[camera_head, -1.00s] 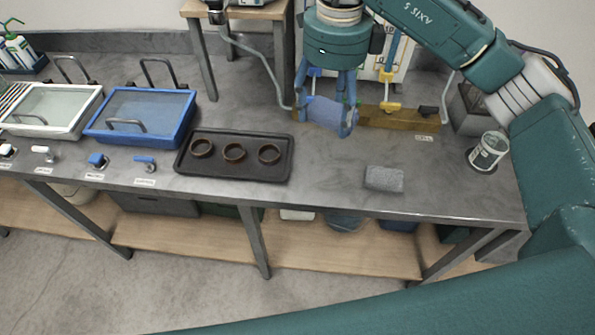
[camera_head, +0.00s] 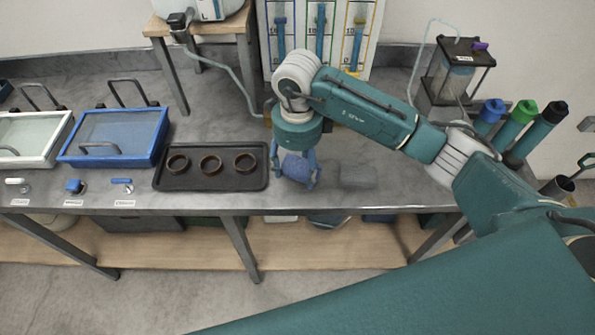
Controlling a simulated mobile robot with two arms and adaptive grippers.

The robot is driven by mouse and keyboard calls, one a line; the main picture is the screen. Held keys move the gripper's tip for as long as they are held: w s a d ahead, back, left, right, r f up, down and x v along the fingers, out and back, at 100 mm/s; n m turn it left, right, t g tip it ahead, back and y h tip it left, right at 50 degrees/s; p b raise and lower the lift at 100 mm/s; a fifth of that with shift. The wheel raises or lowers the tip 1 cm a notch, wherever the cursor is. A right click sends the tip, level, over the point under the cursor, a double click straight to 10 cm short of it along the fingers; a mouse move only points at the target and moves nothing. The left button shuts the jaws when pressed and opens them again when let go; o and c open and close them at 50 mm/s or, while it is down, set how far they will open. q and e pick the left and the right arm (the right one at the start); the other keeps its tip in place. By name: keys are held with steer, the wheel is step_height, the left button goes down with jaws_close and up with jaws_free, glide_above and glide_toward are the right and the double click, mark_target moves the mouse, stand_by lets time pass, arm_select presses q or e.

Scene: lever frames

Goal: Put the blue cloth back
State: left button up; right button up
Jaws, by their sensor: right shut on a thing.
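The blue cloth (camera_head: 297,166) is bunched between the fingers of my right gripper (camera_head: 296,178), just right of the dark tray near the front of the counter. The right gripper points down and is shut on the cloth. The fingers partly hide the cloth, and I cannot tell whether it touches the counter. My left gripper is not in view.
A dark tray (camera_head: 211,183) with three brown rings lies left of the gripper. A blue-framed bin (camera_head: 116,137) stands further left. Bottles (camera_head: 515,127) and a clear container (camera_head: 457,80) stand at right.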

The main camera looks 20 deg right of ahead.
mark_target(298, 169)
step_height(298, 169, down, 3)
steer(key=shift+f+p, duration=0.1)
steer(key=shift+p, duration=0.25)
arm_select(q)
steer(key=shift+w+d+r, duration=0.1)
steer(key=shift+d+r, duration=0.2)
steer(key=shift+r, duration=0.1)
arm_select(e)
steer(key=shift+f+b, duration=0.2)
steer(key=shift+b, duration=0.1)
steer(key=o, duration=1)
steer(key=shift+r, duration=0.1)
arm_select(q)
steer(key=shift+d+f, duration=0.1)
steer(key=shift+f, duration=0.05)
arm_select(e)
steer(key=shift+r, duration=0.1)
